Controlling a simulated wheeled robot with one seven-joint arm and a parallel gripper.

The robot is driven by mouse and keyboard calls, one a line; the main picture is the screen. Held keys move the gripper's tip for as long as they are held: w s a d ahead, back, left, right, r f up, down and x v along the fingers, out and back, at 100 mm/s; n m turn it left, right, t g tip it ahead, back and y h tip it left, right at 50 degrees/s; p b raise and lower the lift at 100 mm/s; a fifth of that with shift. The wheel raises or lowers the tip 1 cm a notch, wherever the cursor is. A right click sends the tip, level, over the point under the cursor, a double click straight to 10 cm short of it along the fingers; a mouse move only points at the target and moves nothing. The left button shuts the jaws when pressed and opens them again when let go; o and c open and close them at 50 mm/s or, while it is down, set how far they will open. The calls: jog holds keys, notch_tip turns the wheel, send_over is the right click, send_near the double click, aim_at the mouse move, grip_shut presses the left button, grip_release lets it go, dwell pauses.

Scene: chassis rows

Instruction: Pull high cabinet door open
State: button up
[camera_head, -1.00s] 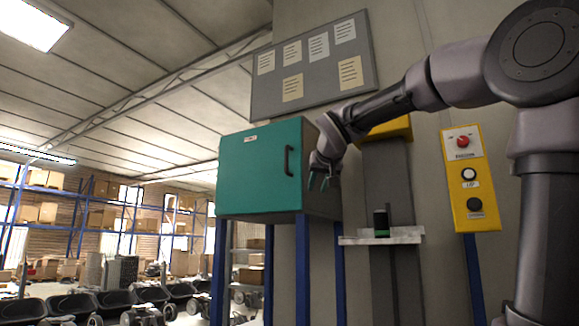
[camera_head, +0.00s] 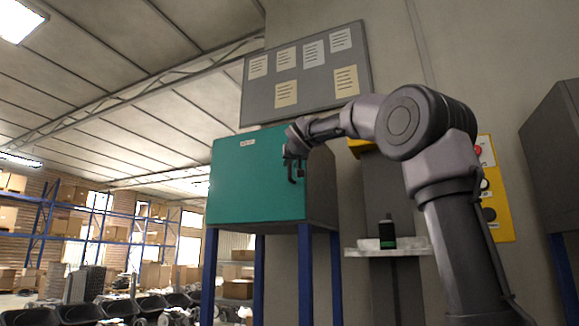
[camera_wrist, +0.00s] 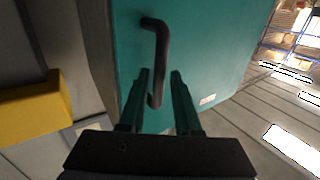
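The high cabinet (camera_head: 320,185) is a grey box on blue legs, with a teal door (camera_head: 245,185) that looks closed. Its dark bar handle (camera_head: 291,174) sits near the door's right edge, partly hidden by my gripper (camera_head: 294,158) in the head view. In the wrist view, my gripper (camera_wrist: 160,75) is open, its two teal fingers apart. The handle (camera_wrist: 160,50) runs lengthwise there, its near end appearing between the fingertips. I cannot tell whether the fingers touch it.
A small shelf (camera_head: 360,249) with a dark bottle (camera_head: 387,232) is right of the cabinet. A yellow button panel (camera_head: 497,205) is partly behind my arm. A notice board (camera_head: 315,105) hangs above. A dark cabinet (camera_head: 550,150) stands at the far right.

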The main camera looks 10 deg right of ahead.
jog(key=shift+w+d, duration=0.1)
jog(key=shift+w, duration=1.1)
grip_shut()
dwell(0.6)
